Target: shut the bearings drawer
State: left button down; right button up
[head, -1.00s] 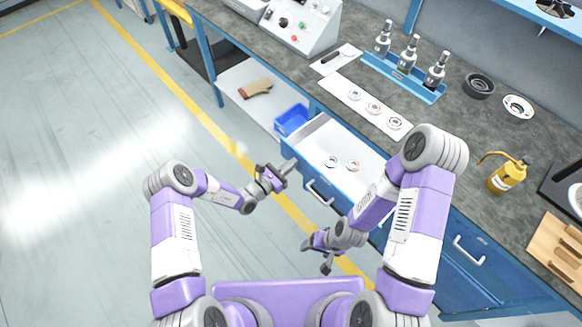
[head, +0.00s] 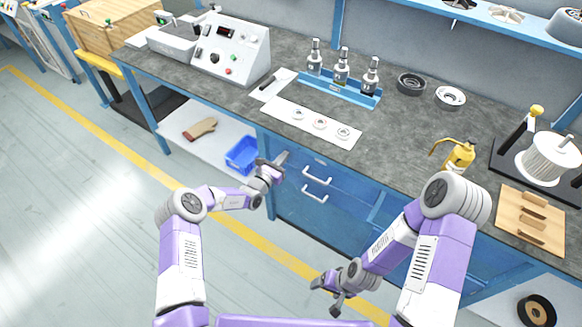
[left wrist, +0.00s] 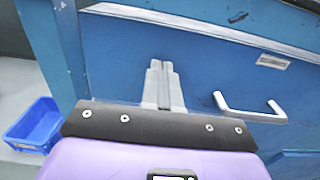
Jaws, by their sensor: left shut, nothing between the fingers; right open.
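The bearings drawer (head: 299,163) is a blue front with a pale handle, under the worktop. In the head view it looks flush with the bench, and its inside is hidden. The left wrist view shows the drawer front (left wrist: 205,77) close up, with a small label and its handle (left wrist: 250,110). My left gripper (head: 282,157) is shut and empty, its tips at the left part of the front; the left wrist view shows the closed fingers (left wrist: 163,84) against or just before it. I cannot tell contact for sure. My right gripper (head: 327,296) is open and empty, low before the bench.
A second handle (head: 314,197) sits just below.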

pick_arm(q)
jog(key=shift+w+d+r, duration=0.2)
jog(key=shift+w+r, duration=0.05)
jog(key=shift+w, duration=0.05)
jog(key=shift+d+r, duration=0.1)
jog(key=shift+r, duration=0.05)
jog(key=p+v, duration=0.5)
jog(key=v, duration=0.9)
jog(key=shift+s+a+f+p, duration=0.2)
jog(key=shift+f+p, duration=0.1)
jog(key=shift+f, duration=0.1)
